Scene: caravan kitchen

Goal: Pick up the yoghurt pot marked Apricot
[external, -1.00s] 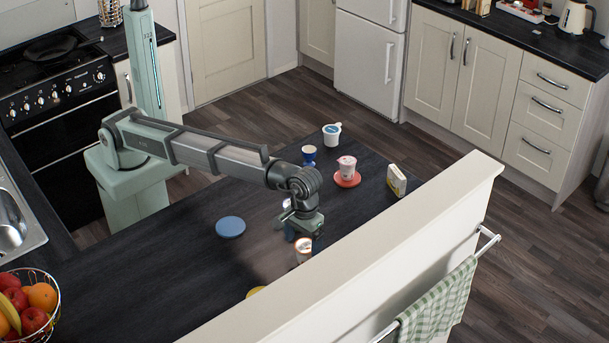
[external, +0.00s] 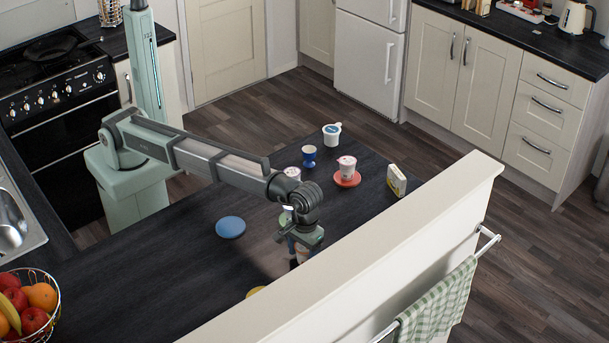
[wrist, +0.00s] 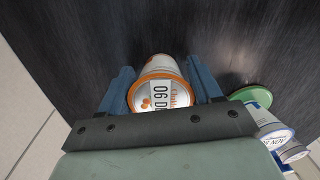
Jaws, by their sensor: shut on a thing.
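My gripper (external: 298,245) is low over the dark worktop, near the cream half-wall. In the wrist view its two blue fingers (wrist: 163,92) are shut on a white pot with an orange rim (wrist: 160,68). Its lid shows orange marks and a large "06 D" print; the flavour name is not readable. In the external view the pot is mostly hidden below the gripper. I cannot tell whether its base touches the worktop.
A blue saucer (external: 230,227) lies left of the gripper, and a yellow thing (external: 256,291) shows at the half-wall (external: 400,235). Farther back stand a blue cup (external: 309,156), a white tub (external: 332,135), a pink-topped pot (external: 347,165) on a red saucer and a small box (external: 397,180).

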